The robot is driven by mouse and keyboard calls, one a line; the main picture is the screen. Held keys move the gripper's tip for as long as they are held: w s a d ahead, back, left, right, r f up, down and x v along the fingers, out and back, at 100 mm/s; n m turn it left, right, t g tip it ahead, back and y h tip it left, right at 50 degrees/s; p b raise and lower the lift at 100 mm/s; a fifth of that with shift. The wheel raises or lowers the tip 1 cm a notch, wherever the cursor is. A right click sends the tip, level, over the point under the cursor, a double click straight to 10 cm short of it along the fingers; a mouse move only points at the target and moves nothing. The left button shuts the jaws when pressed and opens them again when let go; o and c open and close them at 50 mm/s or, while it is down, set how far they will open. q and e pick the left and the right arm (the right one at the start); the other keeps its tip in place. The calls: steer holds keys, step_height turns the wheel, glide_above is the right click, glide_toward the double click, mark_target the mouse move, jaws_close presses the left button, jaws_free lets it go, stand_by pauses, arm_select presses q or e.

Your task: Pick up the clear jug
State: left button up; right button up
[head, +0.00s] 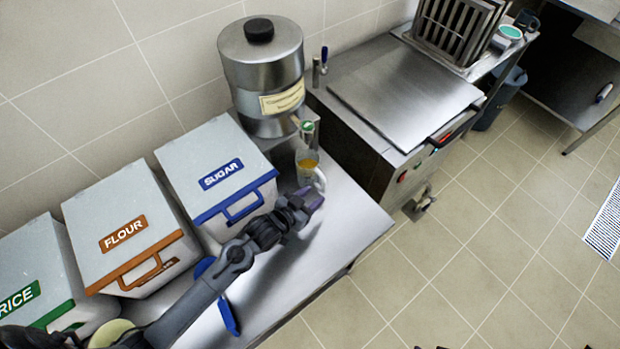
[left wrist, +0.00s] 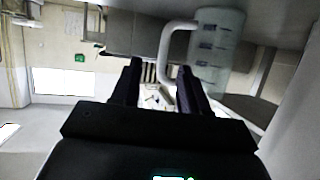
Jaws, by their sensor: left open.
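The clear jug (head: 306,161) stands on the steel counter below the tap of the dispenser, with yellow-orange liquid showing in it. Its white handle (head: 321,178) faces the lower right, toward my left gripper (head: 312,202). My right gripper is not in view.
The steel dispenser (head: 262,75) stands behind the jug. Sugar (head: 218,165), flour (head: 128,225) and rice (head: 40,275) bins line the counter to the left. A blue-handled object (head: 228,315) lies near the front edge. The counter (head: 350,215) right of the gripper is clear.

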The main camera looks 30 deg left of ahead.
mark_target(323, 187)
arm_select(q)
steer(key=x, duration=0.4)
steer(key=shift+w+b, duration=0.1)
steer(key=shift+b, duration=0.2)
steer(key=shift+w+f, duration=0.35)
steer(key=shift+w, duration=0.25)
steer(key=shift+b+x, duration=0.6)
steer(key=shift+x, duration=1.4)
steer(key=shift+a, duration=0.1)
jaws_close()
